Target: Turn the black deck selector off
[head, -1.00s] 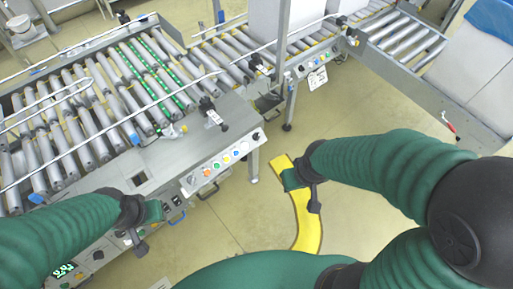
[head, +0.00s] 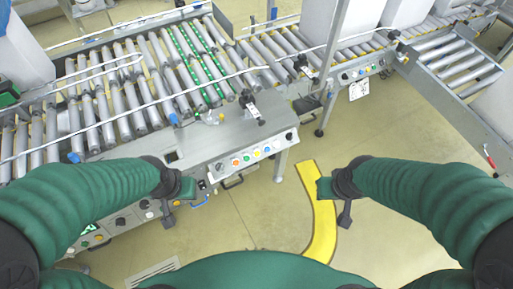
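A control panel (head: 245,157) with a row of coloured buttons runs along the front of the near conveyor. A small black knob (head: 289,136) sits at its right end. Lower left, a second panel face has dark round knobs (head: 120,221), one beside my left gripper. I cannot tell which knob is the deck selector, nor any knob's setting. My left gripper (head: 178,200) hovers in front of the lower panel, left of the button row, apparently touching nothing. My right gripper (head: 335,202) is over the floor, right of the panel, apparently empty. Neither gripper's finger opening is clear.
The roller conveyor (head: 130,95) fills the left and back. A second conveyor (head: 350,55) carries pale boxes. A yellow curved floor strip (head: 320,225) lies under my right gripper. Open floor (head: 400,140) lies at the right. A barrier rail (head: 150,103) crosses the rollers.

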